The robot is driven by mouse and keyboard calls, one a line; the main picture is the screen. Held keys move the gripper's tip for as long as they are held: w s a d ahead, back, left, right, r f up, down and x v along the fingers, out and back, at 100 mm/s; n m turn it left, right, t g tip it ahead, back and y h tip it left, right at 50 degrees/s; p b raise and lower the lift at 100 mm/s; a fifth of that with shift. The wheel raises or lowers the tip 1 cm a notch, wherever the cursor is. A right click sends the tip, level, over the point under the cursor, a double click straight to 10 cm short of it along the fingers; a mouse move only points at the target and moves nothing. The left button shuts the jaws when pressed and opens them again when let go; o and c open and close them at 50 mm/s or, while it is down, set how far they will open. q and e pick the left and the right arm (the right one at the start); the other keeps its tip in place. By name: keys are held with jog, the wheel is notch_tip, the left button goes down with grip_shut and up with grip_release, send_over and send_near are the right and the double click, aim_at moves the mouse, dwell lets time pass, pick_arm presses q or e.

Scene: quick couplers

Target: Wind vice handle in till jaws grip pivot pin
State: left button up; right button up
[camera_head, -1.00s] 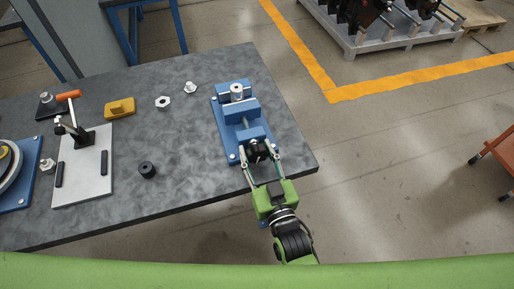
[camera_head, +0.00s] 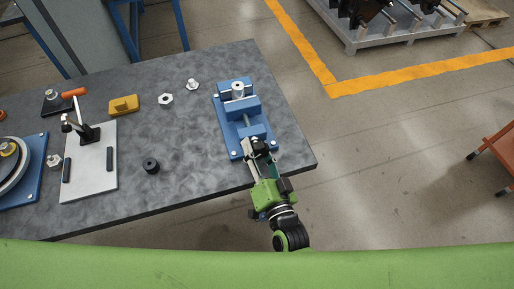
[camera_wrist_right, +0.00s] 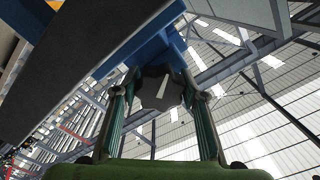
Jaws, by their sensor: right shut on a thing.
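The blue vice (camera_head: 229,138) lies near the right edge of the dark table. The pivot pin (camera_head: 238,90), a silver round piece, stands upright at its far end between the jaws. Whether both jaws touch it is too small to tell. The vice screw runs toward me to the dark handle at the near end. My right gripper (camera_head: 259,148) is shut on this handle at the table's front edge, rolled to one side. In the right wrist view the handle (camera_wrist_right: 160,92) shows as a grey knob between the two fingers. My left gripper is not in view.
A grey plate with a toggle clamp (camera_head: 91,180), a black ring (camera_head: 151,166), a yellow block (camera_head: 124,105), a nut (camera_head: 166,100) and a bolt (camera_head: 192,85) lie left of the vice. The table (camera_head: 200,150) is clear between them and the vice.

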dwell(0.5)
jog(key=o, duration=1.1)
jog(key=v, duration=1.2)
